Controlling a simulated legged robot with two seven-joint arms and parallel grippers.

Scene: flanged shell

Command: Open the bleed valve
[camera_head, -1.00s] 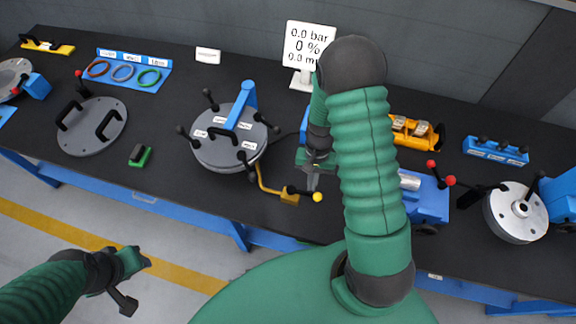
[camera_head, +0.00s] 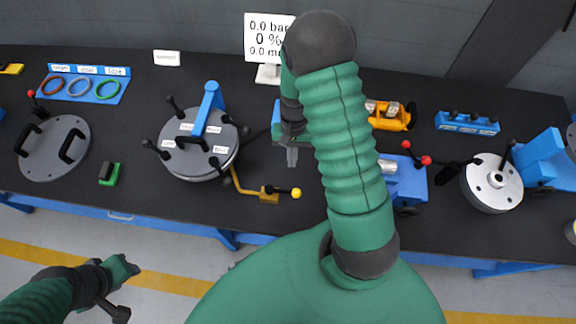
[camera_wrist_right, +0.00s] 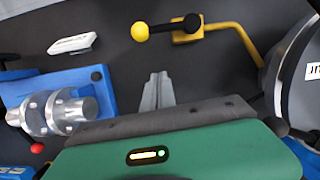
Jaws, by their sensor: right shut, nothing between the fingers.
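The bleed valve is a small brass-yellow block (camera_head: 269,195) on a bent yellow pipe at the front right of the flanged shell (camera_head: 200,150). Its black lever points right and ends in a yellow knob (camera_head: 296,193). In the right wrist view the valve block (camera_wrist_right: 186,33) is at the top, with the knob (camera_wrist_right: 140,31) to its left. My right gripper (camera_head: 292,157) is shut and empty, behind the knob and apart from it. Its fingers (camera_wrist_right: 157,90) show together in the wrist view. My left gripper (camera_head: 125,287) hangs in front of the bench, far from the valve; its jaw state is unclear.
A gauge display (camera_head: 268,38) stands behind. A blue fixture (camera_head: 408,185) with red-knobbed levers is right of my right arm. A green block (camera_head: 109,174) and a grey lid (camera_head: 54,148) lie left. A white label block (camera_wrist_right: 72,44) shows in the wrist view.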

